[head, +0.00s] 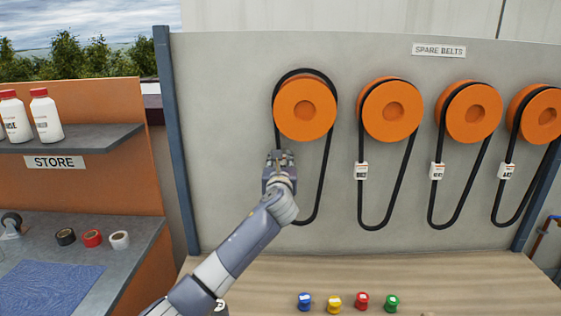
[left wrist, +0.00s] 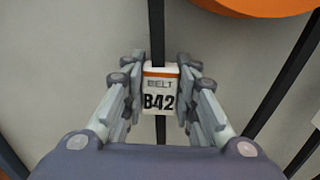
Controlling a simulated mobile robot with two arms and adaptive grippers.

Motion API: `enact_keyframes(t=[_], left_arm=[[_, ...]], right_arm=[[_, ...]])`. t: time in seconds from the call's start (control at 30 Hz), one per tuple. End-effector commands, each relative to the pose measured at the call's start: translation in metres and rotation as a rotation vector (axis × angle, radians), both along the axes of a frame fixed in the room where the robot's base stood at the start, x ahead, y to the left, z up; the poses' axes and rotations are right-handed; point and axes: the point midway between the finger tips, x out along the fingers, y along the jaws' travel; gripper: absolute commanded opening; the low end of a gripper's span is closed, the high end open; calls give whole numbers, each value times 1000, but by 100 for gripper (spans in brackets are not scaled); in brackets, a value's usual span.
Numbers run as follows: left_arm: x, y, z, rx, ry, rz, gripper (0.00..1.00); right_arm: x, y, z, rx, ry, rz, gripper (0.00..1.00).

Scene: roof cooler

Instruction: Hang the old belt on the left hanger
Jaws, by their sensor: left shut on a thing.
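A black belt (head: 325,165) hangs as a loop over the leftmost orange hanger (head: 305,108) on the grey wall panel. Its white tag with an orange stripe (left wrist: 160,88) reads "BELT B42" in the left wrist view. My left gripper (head: 279,158) is at the left strand of this belt, just below the hanger, and hides the tag in the head view. In the left wrist view the fingers of my left gripper (left wrist: 160,100) are closed on both sides of the tag. My right gripper is not in view.
Several more orange hangers (head: 391,111) to the right each carry a tagged black belt, under a "SPARE BELTS" sign (head: 438,50). Several coloured spools (head: 334,304) stand on the wooden bench (head: 450,280). A "STORE" shelf (head: 70,140) with bottles stands at left.

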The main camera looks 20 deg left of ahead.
Motion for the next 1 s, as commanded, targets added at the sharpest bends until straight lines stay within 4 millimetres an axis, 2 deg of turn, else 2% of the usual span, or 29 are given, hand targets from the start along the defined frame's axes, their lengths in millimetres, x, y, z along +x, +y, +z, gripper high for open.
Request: enact_keyframes(t=[0.67,1.0], left_arm=[[0,0,0,1,-2,0,0],[0,0,-7,0,-1,0,0]], right_arm=[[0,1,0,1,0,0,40],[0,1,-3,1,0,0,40]])
